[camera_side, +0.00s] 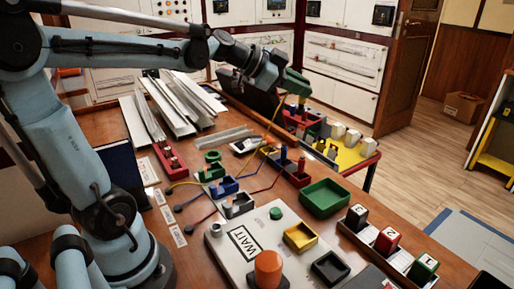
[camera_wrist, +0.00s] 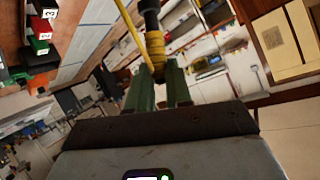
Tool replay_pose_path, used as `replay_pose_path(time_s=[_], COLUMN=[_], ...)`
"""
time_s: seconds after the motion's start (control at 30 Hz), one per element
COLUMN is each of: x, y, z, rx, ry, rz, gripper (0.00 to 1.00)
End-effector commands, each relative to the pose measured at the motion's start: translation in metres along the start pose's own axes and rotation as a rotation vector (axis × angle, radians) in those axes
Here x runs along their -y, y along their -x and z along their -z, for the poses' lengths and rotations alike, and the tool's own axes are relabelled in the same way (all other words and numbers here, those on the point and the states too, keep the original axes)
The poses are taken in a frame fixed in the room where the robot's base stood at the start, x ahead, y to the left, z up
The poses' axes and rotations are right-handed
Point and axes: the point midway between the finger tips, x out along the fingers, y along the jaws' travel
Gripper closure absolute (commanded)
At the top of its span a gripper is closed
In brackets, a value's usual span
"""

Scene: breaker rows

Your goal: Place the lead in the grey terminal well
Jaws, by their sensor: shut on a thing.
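My gripper (camera_side: 296,84) is at the far side of the bench, raised above the bench top and pointing away from the wells. In the wrist view its green fingers (camera_wrist: 160,90) are closed around a lead with a yellow collar and dark end (camera_wrist: 153,42). The lead's yellow cable (camera_side: 272,128) hangs from my gripper toward the bench. The grey terminal well (camera_side: 238,206) is on the bench nearer the camera, well away from my gripper. It is in a row with a blue well (camera_side: 223,188) and a green well (camera_side: 210,171).
Red and blue cables lie among the wells and holders. A green tray (camera_side: 325,197), a yellow tray (camera_side: 300,237) and a black tray (camera_side: 330,268) stand right of the grey well. An orange knob (camera_side: 268,270) rises in front. Metal rails (camera_side: 170,105) lie behind.

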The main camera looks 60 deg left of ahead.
Motion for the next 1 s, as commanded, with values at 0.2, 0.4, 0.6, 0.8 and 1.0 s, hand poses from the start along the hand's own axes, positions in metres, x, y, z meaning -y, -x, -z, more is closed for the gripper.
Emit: replay_pose_path(time_s=[0.2,0.4,0.6,0.8,1.0], x=[-0.043,-0.067,-0.077,-0.089,-0.099], y=[0.018,0.031,0.035,0.026,0.020], z=[0.026,0.036,0.036,0.011,-0.010], rx=[0.010,0.018,0.024,0.053,0.087], ry=[0.014,0.025,0.034,0.074,0.123], rz=[0.027,0.045,0.060,0.136,0.226], gripper=[1.00,1.00,1.00,1.00,1.00])
